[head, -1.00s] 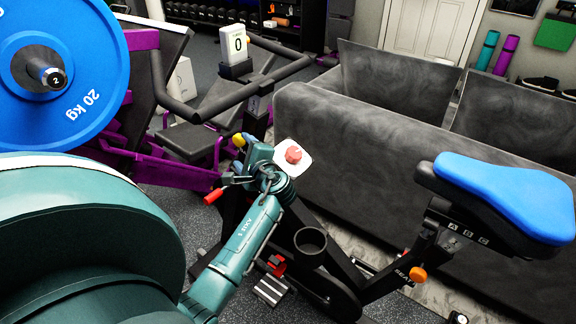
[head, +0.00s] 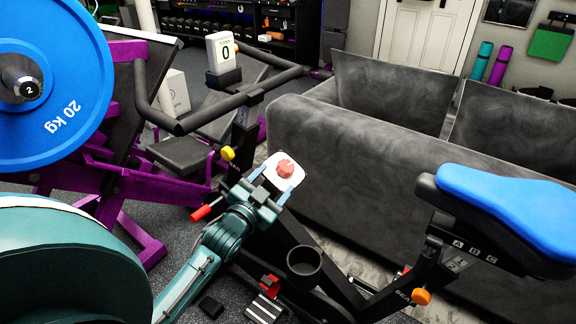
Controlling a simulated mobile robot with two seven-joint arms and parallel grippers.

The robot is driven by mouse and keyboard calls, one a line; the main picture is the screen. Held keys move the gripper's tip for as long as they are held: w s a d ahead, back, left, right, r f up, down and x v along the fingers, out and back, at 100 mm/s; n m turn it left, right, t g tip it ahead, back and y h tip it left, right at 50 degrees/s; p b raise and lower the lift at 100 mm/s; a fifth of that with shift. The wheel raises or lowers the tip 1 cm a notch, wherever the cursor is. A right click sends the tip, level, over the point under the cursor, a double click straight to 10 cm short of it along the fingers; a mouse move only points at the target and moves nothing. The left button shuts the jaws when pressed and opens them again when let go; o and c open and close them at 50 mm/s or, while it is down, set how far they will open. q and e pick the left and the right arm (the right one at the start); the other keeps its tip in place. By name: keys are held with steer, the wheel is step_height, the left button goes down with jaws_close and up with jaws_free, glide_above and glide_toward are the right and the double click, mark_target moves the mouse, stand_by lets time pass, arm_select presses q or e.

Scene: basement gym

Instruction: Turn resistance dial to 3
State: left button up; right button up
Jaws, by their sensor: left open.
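The resistance dial (head: 285,169) is a red knob on a white rounded plate (head: 271,177), mounted on the frame of the exercise bike, in the middle of the head view. My left gripper (head: 272,180) is open, its two blue-grey fingers pointing at the plate, one at each side of the dial. I cannot tell whether the fingers touch the plate. The dial's markings are too small to read. A small display (head: 220,53) on the bike's handlebar shows 0. My right gripper is not in view.
The bike's blue seat (head: 507,206) is at the right and its cup holder (head: 304,263) below the dial. A blue 20 kg plate (head: 62,85) and a purple-framed machine (head: 110,182) fill the left.

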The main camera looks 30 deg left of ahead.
mark_target(289, 162)
arm_select(q)
steer(key=w, duration=0.2)
steer(key=w+b, duration=0.1)
steer(key=w, duration=0.5)
steer(key=shift+w+a, duration=0.25)
steer(key=shift+a, duration=0.05)
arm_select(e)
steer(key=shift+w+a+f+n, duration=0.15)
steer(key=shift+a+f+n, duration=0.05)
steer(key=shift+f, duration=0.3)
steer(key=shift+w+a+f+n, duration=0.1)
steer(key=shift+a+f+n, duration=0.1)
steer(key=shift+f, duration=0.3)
arm_select(q)
steer(key=c, duration=1)
steer(key=shift+n+y+b, duration=0.55)
steer(key=shift+n+y, duration=0.05)
steer(key=shift+y, duration=0.3)
steer(key=shift+a+r+y, duration=0.1)
steer(key=shift+y, duration=0.2)
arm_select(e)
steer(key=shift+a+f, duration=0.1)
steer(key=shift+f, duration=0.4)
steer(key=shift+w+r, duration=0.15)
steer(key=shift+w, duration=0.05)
arm_select(q)
steer(key=o, duration=1)
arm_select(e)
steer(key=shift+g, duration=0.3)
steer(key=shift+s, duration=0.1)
